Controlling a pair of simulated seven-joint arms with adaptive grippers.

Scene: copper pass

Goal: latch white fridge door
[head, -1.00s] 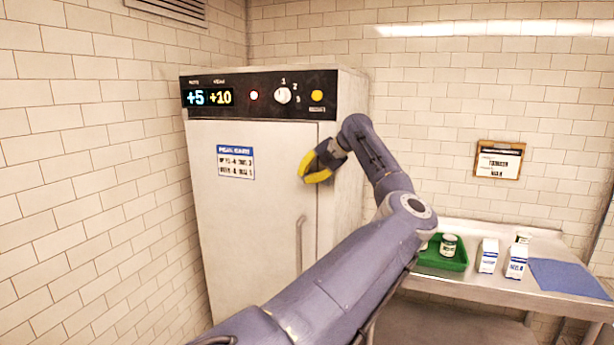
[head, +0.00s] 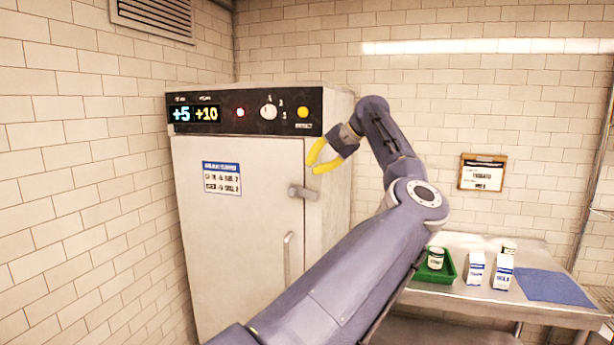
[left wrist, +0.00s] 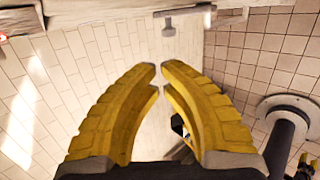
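The white fridge (head: 235,255) stands at the left in the head view with its door shut or nearly shut; I cannot tell if it is fully seated. A grey latch handle (head: 303,192) sticks out at the door's upper right edge, and a vertical door handle (head: 287,258) is below it. My left gripper (head: 312,164) is above the latch, apart from it, near the panel's lower right corner. Its yellow fingers are parted by a small gap and hold nothing. In the left wrist view, the latch handle (left wrist: 168,28) shows beyond the fingertips (left wrist: 159,67). My right gripper is not in view.
A control panel (head: 240,113) tops the fridge. At the right, a metal table (head: 470,297) carries a green tray (head: 436,276) with a jar (head: 435,258), white cartons (head: 502,271) and a blue mat (head: 550,287). Tiled walls stand at the left and back.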

